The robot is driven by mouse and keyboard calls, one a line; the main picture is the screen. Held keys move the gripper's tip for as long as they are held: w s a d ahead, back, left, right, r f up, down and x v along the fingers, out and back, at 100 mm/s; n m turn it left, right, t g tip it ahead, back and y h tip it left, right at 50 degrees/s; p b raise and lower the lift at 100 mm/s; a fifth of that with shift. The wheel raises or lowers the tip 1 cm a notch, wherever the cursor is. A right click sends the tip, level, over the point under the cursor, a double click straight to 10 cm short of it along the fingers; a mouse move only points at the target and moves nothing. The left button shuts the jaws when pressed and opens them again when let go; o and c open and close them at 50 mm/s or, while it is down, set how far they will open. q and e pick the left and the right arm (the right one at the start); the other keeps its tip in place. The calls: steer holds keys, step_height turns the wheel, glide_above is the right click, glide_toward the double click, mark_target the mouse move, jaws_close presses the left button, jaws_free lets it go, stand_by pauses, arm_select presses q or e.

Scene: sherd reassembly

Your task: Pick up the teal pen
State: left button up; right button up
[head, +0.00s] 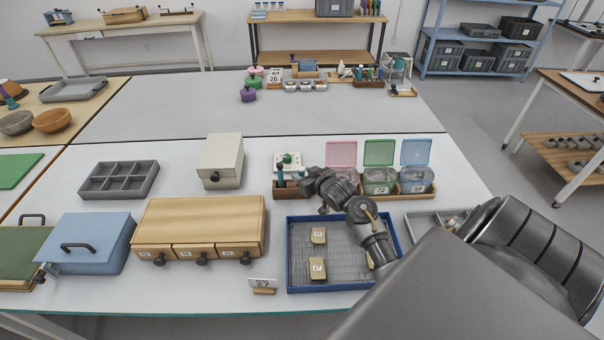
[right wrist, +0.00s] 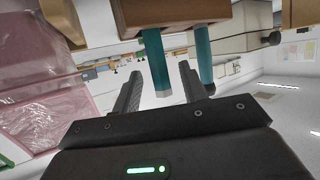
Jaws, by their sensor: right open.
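A wooden pen holder (head: 291,190) stands on the near white table, with a teal pen (head: 280,174) upright at its left; a second teal one is partly hidden near my gripper. In the right wrist view, which is turned over, two teal pens stick out of the brown holder (right wrist: 170,14). One teal pen (right wrist: 156,62) has its end between my fingers, and the other (right wrist: 203,55) is by the right finger. My right gripper (head: 310,186) is open at the holder's right side; its fingers (right wrist: 158,92) also show in the wrist view. My left gripper is out of view.
Pink, green and blue lidded bins (head: 380,188) stand close right of the holder. A blue-rimmed tray (head: 290,262) with tagged sherds lies below my arm. A cream box (head: 221,160) and a wooden drawer chest (head: 200,222) stand left.

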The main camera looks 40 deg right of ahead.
steer(key=x, duration=0.3)
steer(key=shift+w+f, duration=0.1)
steer(key=shift+w, duration=0.05)
jaws_close()
stand_by(0.3)
